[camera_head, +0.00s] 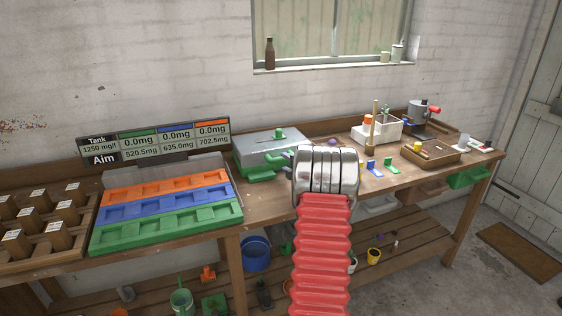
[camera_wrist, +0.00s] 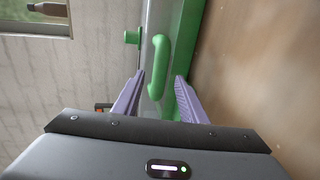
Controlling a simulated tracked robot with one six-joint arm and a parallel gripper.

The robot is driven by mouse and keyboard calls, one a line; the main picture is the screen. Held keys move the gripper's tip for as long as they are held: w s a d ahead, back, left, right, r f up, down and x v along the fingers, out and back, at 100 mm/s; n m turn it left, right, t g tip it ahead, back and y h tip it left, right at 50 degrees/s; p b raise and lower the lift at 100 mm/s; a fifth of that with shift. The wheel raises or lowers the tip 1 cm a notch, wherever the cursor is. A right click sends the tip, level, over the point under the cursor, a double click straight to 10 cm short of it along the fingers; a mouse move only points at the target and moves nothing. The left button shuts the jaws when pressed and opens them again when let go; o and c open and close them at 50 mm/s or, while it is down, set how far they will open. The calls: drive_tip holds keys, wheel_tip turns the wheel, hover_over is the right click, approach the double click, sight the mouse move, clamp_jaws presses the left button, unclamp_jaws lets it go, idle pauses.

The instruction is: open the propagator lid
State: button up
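In the wrist view the curved green handle (camera_wrist: 160,68) runs lengthwise just ahead of my gripper (camera_wrist: 161,79). The two purple fingers are apart, one on each side of the handle's near end, with nothing clamped between them. Contact cannot be told. My gripper is hidden behind my arm in the head view.
Left of the propagator are an orange, blue and green tray (camera_head: 168,208) and a sign (camera_head: 155,140). Right are a white caddy (camera_head: 385,131), a wooden tray (camera_head: 437,153) and small coloured tools. A window sill with a bottle (camera_head: 270,54) is behind.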

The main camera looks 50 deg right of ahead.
sight(283, 161)
drive_tip(key=shift+x, duration=2.7)
drive_tip(key=shift+c, duration=0.5)
clamp_jaws()
drive_tip(key=shift+a+f, duration=0.1)
